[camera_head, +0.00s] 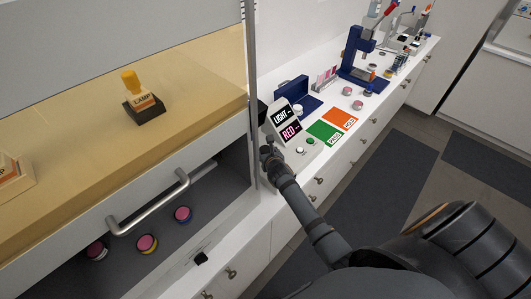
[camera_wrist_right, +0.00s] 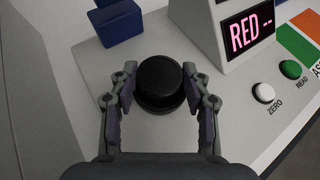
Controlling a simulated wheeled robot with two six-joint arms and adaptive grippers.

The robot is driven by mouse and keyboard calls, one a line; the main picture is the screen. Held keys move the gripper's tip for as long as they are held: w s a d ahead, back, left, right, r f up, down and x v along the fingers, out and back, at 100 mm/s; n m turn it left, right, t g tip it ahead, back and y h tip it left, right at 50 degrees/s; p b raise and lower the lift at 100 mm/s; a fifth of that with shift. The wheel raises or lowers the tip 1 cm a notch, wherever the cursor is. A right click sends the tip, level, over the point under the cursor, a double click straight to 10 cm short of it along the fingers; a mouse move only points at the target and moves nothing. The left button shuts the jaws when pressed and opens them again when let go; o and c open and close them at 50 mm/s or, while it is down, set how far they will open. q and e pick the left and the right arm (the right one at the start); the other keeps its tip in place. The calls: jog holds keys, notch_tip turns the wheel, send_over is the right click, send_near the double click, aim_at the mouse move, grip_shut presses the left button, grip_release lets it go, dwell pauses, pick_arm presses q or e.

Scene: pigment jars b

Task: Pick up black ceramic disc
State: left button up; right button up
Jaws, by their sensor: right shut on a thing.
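The black ceramic disc (camera_wrist_right: 160,82) is round and dark, seen from above in the right wrist view. My right gripper (camera_wrist_right: 157,92) has one finger on each side of it and is shut on it. The disc is over the pale surface beside the display unit; I cannot tell whether it touches that surface. In the head view my right gripper (camera_head: 269,153) is at the left end of the white counter, and I cannot make out the disc there. My left gripper is not in view.
The display unit (camera_head: 287,125) reads LIGHT and RED, with a white ZERO and a green READ button (camera_wrist_right: 290,69) beside it. Green and orange mats (camera_head: 340,118) lie to its right.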

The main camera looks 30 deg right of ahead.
jog(key=c, duration=0.3)
jog(key=shift+r, duration=0.4)
jog(key=shift+s+d+r+b, duration=0.4)
jog(key=shift+s+d+r, duration=0.35)
jog(key=shift+s+r, duration=1.35)
jog(key=shift+s+d+r+b, duration=0.45)
jog(key=shift+s+d+r, duration=0.3)
jog(key=shift+s+r, duration=1.4)
jog(key=shift+s+d+r+b, duration=0.4)
jog(key=shift+s+d+r, duration=0.35)
jog(key=shift+s+r, duration=1.35)
